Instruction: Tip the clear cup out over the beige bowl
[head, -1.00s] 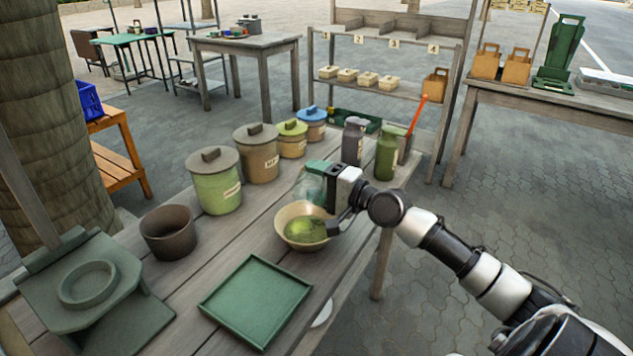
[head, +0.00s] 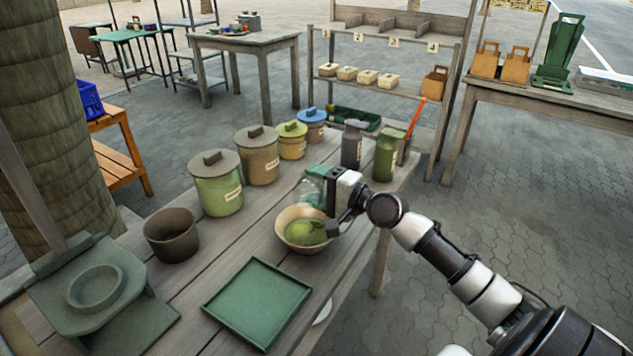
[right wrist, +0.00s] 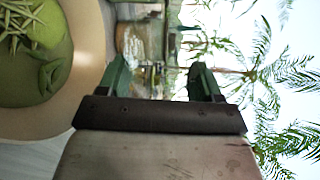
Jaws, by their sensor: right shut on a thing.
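The beige bowl (head: 283,235) stands on the wooden table and holds green contents. The bowl also shows large at the left of the right wrist view (right wrist: 92,50), with green leafy bits on a green mass inside. My right gripper (head: 320,172) is shut on the clear cup (head: 309,190), just above the bowl's far side. The cup looks tilted; its see-through wall shows faintly between the green fingers in the right wrist view (right wrist: 140,42). Whether anything is left in the cup is hard to tell. My left gripper is not in view.
A green tray (head: 205,307) lies in front of the bowl, and a dark brown pot (head: 171,238) stands left of it. Several lidded canisters (head: 218,190) line the back. A dark bottle (head: 352,145) and a green bottle (head: 385,157) stand behind the gripper.

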